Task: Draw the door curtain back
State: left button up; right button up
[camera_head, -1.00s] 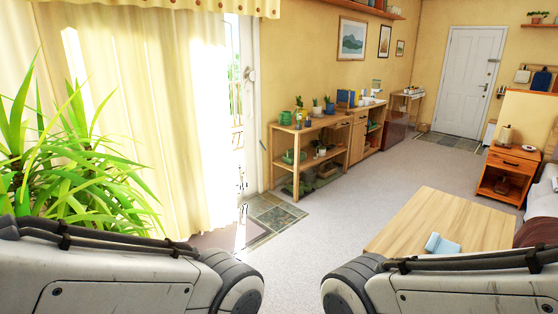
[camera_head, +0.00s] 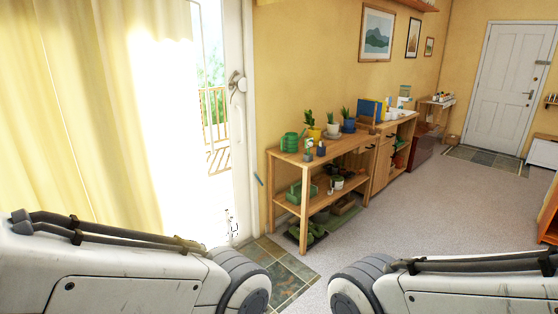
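The yellow door curtain (camera_head: 85,110) hangs at the left and covers most of the glass door. Its right edge is washed out by bright sunlight. To its right, a strip of the glass door (camera_head: 213,110) is uncovered, with a balcony railing visible outside. The white door frame (camera_head: 240,150) has a handle (camera_head: 237,82) on it. My two arms show at the bottom left and bottom right, in front of the curtain and the floor. Both grippers are out of view.
A wooden shelf unit (camera_head: 287,157) with plants and pots stands right of the door, followed by a wooden cabinet (camera_head: 381,155). Slate tiles (camera_head: 285,270) lie by the door. Carpet (camera_head: 400,215) is open toward the white far door (camera_head: 505,85). An orange wooden piece (camera_head: 548,205) stands at the right edge.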

aim_at(146, 47)
jog(key=i, duration=2.2)
jog(key=u, duration=1)
